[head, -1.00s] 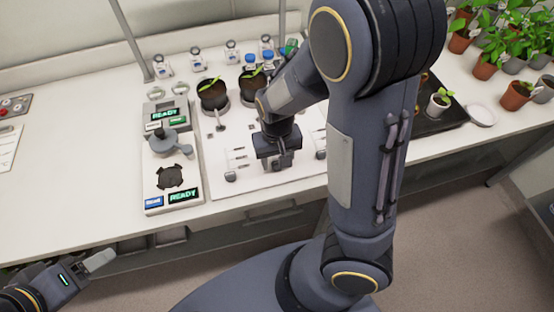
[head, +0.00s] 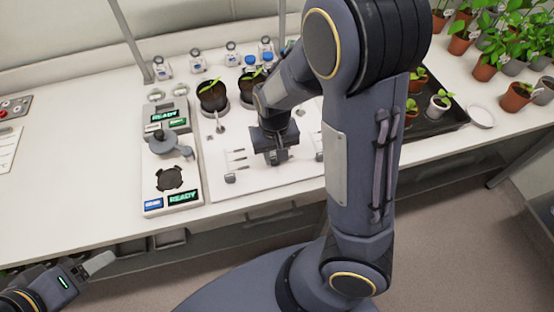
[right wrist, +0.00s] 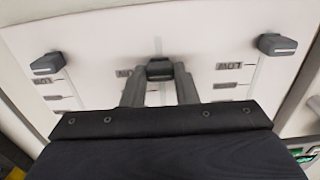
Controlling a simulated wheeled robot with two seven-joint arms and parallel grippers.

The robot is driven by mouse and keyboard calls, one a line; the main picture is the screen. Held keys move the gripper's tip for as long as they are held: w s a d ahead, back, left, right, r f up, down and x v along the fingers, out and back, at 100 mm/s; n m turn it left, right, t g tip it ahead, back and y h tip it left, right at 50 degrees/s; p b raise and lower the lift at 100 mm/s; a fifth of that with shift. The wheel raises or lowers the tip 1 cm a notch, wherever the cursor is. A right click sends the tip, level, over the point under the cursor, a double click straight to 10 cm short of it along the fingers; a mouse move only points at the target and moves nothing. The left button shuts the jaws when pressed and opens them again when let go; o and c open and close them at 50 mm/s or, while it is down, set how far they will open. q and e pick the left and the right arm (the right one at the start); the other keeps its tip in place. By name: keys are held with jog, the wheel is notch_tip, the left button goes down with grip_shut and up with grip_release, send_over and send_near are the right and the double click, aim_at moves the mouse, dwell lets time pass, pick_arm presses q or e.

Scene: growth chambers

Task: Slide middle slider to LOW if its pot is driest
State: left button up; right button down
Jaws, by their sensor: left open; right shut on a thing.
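A white panel (head: 262,188) on the bench carries three grey sliders. The left slider (head: 230,179) is near the front edge. My right gripper (head: 277,158) is over the panel's middle, shut on the middle slider (right wrist: 160,70); its fingers flank the knob in the right wrist view. The two outer sliders (right wrist: 47,63) (right wrist: 277,45) stand free there, with LOW lettering by the tracks, upside down. Two dark pots with seedlings, left (head: 212,95) and middle (head: 252,85), stand behind; my arm hides any third pot. My left gripper (head: 100,264) is open and empty at lower left.
A device with two READY displays (head: 172,180) stands left of the panel. A black tray (head: 432,122) with small potted plants and a white dish (head: 481,117) are at right. The bench's left is mostly clear.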

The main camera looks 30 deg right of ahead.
jog(key=shift+w+d, duration=0.15)
jog(key=shift+w, duration=0.4)
jog(key=c, duration=1.1)
grip_release()
notch_tip(320, 180, up, 8)
jog(key=shift+f+p, duration=0.1)
jog(key=shift+p, duration=0.5)
jog(key=shift+s, duration=0.15)
